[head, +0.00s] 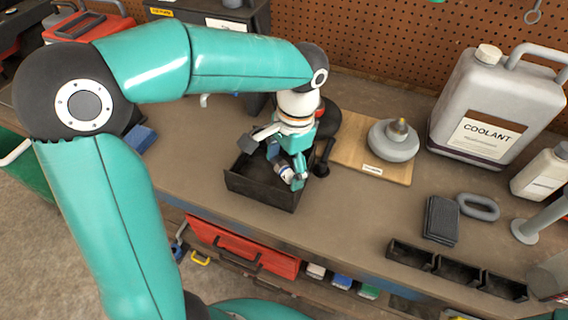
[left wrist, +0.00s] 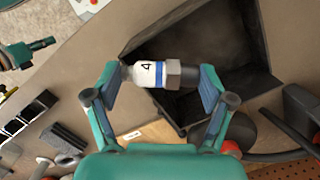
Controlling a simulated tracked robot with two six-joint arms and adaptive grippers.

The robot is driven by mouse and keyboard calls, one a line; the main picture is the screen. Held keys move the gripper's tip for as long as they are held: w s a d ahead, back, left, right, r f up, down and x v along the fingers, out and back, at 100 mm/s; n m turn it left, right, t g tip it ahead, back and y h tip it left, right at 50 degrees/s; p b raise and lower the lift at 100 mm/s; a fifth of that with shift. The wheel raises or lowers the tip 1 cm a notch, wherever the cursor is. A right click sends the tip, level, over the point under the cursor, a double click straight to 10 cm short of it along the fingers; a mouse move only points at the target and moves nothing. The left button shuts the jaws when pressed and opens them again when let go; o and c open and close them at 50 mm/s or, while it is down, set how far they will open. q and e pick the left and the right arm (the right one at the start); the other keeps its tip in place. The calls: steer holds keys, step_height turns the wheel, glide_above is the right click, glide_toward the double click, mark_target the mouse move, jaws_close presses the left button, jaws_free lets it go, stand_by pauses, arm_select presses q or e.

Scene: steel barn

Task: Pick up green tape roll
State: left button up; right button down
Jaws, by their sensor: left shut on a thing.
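My left gripper (head: 283,160) is over the open black tray on the bench. In the left wrist view, the left gripper (left wrist: 162,86) is shut on a spark-plug-like part (left wrist: 147,74). The part has a white body marked "4", a blue band, a grey hex section and a dark end. It lies crosswise between the two fingers, in front of the black tray (left wrist: 268,84). In the head view, the part (head: 285,173) shows small at the fingers, partly hidden by them. I cannot make out a green tape roll in either view. My right gripper is not in view.
The black tray (head: 255,191) stands near the bench's front edge. To its right are a wooden board (head: 345,158) with a rounded grey object (head: 392,146), a coolant jug (head: 490,105), a dark block (head: 441,219) and a divided black bin (head: 440,266). A pegboard closes the back.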

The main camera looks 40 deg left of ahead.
arm_select(q)
steer(key=shift+f+b, duration=0.3)
steer(key=shift+f, duration=0.1)
steer(key=o, duration=1.1)
steer(key=shift+c, duration=0.2)
